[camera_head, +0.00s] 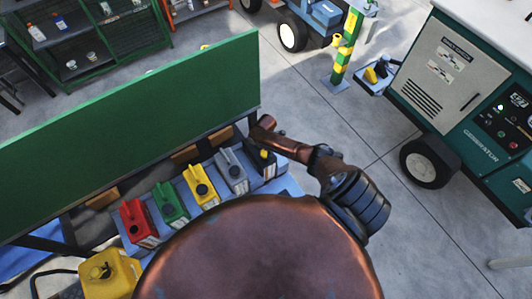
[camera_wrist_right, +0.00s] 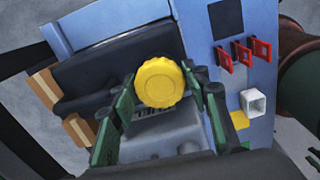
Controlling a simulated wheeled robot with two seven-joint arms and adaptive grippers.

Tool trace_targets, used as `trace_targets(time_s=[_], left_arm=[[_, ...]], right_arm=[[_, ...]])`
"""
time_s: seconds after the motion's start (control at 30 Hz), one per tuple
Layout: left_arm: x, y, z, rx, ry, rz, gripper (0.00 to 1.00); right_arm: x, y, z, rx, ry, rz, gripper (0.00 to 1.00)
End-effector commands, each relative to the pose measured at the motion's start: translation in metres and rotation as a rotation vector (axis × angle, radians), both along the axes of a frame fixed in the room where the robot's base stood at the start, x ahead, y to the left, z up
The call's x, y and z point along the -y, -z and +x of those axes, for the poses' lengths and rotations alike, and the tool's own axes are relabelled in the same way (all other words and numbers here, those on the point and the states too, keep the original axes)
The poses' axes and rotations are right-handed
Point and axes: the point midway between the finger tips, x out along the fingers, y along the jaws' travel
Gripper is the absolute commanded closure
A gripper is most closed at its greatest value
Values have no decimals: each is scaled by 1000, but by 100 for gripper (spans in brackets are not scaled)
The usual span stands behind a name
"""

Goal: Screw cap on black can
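The black can (camera_head: 261,164) stands at the right end of a row of cans in the head view. The cap also shows as a small yellow spot (camera_head: 264,153) over the black can. Whether it touches the can's neck is hidden. My left gripper is not in view.
Grey (camera_head: 231,172), yellow (camera_head: 201,186), green (camera_head: 170,203) and red (camera_head: 138,222) cans stand left of the black can. A green panel (camera_head: 130,125) rises behind them. A larger yellow can (camera_head: 110,273) is lower left. The generator (camera_head: 465,90) stands right, with open floor between.

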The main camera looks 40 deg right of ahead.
Motion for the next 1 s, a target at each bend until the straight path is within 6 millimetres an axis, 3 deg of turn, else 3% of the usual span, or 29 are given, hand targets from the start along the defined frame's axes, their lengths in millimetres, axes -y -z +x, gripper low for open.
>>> trace_targets(time_s=[0.43, 0.57, 0.83, 0.97, 1.0], left_arm=[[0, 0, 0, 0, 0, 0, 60], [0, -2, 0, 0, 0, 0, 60], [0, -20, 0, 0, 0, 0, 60], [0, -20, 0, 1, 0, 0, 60], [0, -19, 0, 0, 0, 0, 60]], right_arm=[[0, 0, 0, -1, 1, 0, 90], [-1, 0, -1, -2, 31, 1, 90], [-2, -2, -1, -3, 461, 2, 90], [-1, 1, -1, -2, 680, 2, 90], [-1, 1, -1, -2, 702, 0, 60]])
